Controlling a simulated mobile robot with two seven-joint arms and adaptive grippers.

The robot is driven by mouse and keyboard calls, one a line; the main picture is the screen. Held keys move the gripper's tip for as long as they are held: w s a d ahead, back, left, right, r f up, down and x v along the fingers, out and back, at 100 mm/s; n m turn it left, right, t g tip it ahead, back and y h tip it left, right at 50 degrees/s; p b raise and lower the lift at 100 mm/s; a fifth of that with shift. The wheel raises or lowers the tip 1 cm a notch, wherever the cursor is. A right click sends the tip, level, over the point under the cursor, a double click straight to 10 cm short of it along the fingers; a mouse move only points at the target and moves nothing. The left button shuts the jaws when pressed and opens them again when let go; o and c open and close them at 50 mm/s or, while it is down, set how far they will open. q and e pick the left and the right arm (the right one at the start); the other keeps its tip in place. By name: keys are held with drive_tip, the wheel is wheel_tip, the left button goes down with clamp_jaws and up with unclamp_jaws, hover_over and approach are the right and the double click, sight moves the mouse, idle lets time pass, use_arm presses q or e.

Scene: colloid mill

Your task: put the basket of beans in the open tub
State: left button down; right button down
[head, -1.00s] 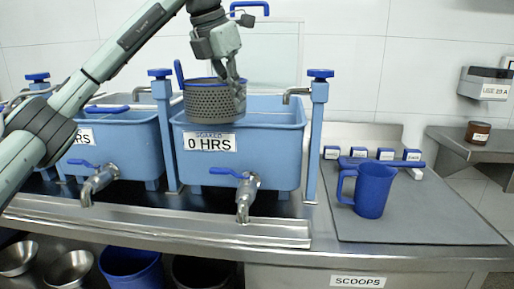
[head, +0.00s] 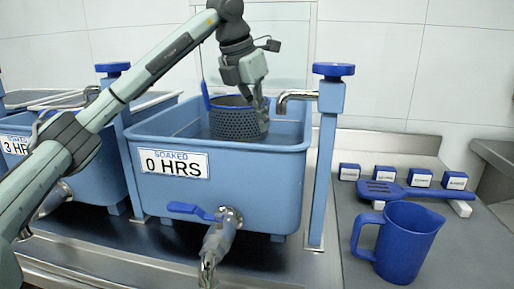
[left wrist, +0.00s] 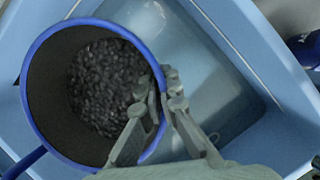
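The basket (head: 236,123) is a dark perforated cylinder with a blue rim and handle. In the left wrist view the basket (left wrist: 40,95) holds dark beans (left wrist: 105,85). The open tub (head: 270,190) is light blue, labelled "SOAKED 0 HRS"; its inside also shows in the left wrist view (left wrist: 215,75). My left gripper (head: 262,112) is shut on the basket's rim at its right side; its fingers straddle the rim in the left wrist view (left wrist: 165,105). The basket is within the tub's opening, its lower part below the rim line. Whether it touches the floor is unclear. My right gripper is not in view.
A "3 HRS" tub (head: 85,165) is at left.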

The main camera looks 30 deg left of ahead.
sight(260, 138)
use_arm(q)
drive_tip(key=shift+f, duration=2.6)
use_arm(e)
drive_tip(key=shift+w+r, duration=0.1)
use_arm(q)
drive_tip(key=shift+f, duration=0.2)
drive_tip(key=shift+f+b, duration=0.3)
drive_tip(key=shift+f, duration=0.1)
drive_tip(key=c, duration=1.7)
unclamp_jaws()
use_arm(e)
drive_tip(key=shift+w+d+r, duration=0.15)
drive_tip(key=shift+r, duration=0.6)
